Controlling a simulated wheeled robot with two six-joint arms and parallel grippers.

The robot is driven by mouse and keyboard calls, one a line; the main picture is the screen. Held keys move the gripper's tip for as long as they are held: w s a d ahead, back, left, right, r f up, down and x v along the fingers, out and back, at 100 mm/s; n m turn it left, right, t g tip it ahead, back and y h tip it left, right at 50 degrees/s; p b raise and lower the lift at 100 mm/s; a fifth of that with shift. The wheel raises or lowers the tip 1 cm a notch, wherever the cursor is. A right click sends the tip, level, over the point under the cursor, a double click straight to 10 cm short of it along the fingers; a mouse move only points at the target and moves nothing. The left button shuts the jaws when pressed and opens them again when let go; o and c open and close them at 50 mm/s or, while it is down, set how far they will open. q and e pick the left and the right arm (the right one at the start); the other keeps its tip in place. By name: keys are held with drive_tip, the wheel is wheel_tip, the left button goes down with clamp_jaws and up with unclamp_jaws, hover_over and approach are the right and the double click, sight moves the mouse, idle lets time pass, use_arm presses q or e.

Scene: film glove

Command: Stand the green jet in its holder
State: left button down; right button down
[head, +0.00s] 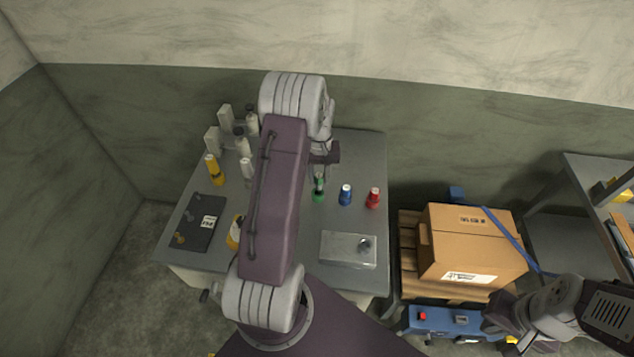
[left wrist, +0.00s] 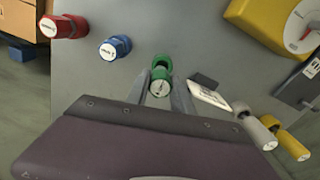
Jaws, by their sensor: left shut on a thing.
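The green jet (left wrist: 160,88) is upright between the fingers of my left gripper (left wrist: 160,92), which is shut on it. Its round pale end faces the wrist camera. A green base (left wrist: 162,65), seemingly its holder, shows just beyond it; I cannot tell whether the jet is seated in it or just above. In the head view my left gripper (head: 320,170) is over the green piece (head: 318,196), partly hidden by my arm. My right gripper (head: 505,330) is at the lower right, away from the table; its jaws are unclear.
A blue piece (head: 345,196) and a red piece (head: 373,199) stand to the right of the green one. A metal box (head: 348,250) lies in front. A dark case (head: 205,222), a yellow device (head: 234,232) and several bottles are to the left. A carton (head: 470,245) sits beside the table.

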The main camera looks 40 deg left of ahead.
sight(318, 188)
use_arm(q)
drive_tip(key=shift+s+a+f, duration=0.1)
drive_tip(key=shift+s+a, duration=0.05)
drive_tip(key=shift+a, duration=0.05)
drive_tip(key=shift+d, duration=0.1)
wheel_tip(318, 188, down, 4)
drive_tip(key=shift+r+p, duration=0.2)
drive_tip(key=shift+p, duration=0.4)
drive_tip(key=shift+f, duration=0.45)
drive_tip(key=c, duration=1.1)
unclamp_jaws()
use_arm(e)
drive_tip(key=shift+d+r, duration=0.2)
drive_tip(key=shift+r, duration=0.3)
